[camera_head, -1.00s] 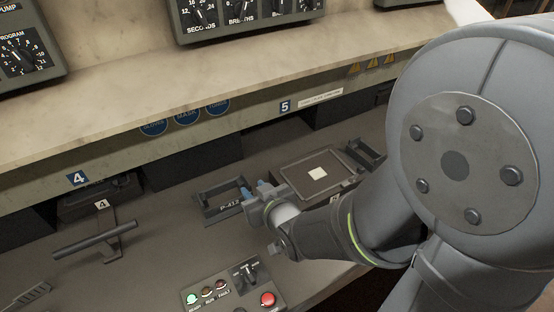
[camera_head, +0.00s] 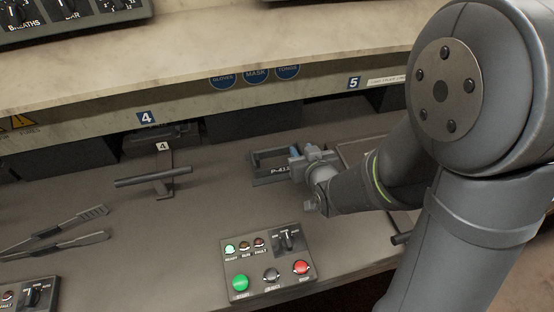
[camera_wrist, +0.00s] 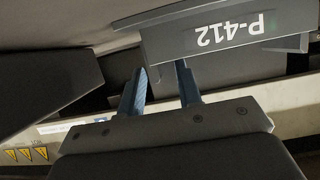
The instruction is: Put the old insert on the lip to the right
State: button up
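My gripper (camera_head: 302,150) is at the right end of the dark frame marked P-412 (camera_head: 262,181) on the bench. In the wrist view its two blue fingers (camera_wrist: 161,78) stand apart with nothing visible between them. The P-412 frame (camera_wrist: 165,46) shows upside down just beyond the fingertips. I cannot tell whether they touch it. I cannot pick out the old insert or the lip. The plate (camera_head: 352,152) to the right is mostly hidden behind my arm.
A control box (camera_head: 268,268) with lit green and red buttons stands at the front. A T-shaped handle (camera_head: 153,180) is at station 4, and tongs (camera_head: 62,240) lie at the left. An overhanging ledge (camera_head: 200,75) runs above the bench. Bare bench lies between the handle and the P-412 frame.

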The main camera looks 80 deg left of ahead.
grip_shut()
jog(key=shift+r, duration=0.15)
jog(key=shift+r, duration=0.55)
jog(key=w+d+r, duration=0.7)
jog(key=w+r, duration=0.2)
jog(key=shift+w+r, duration=0.2)
jog(key=shift+r, duration=0.15)
jog(key=shift+w, duration=0.1)
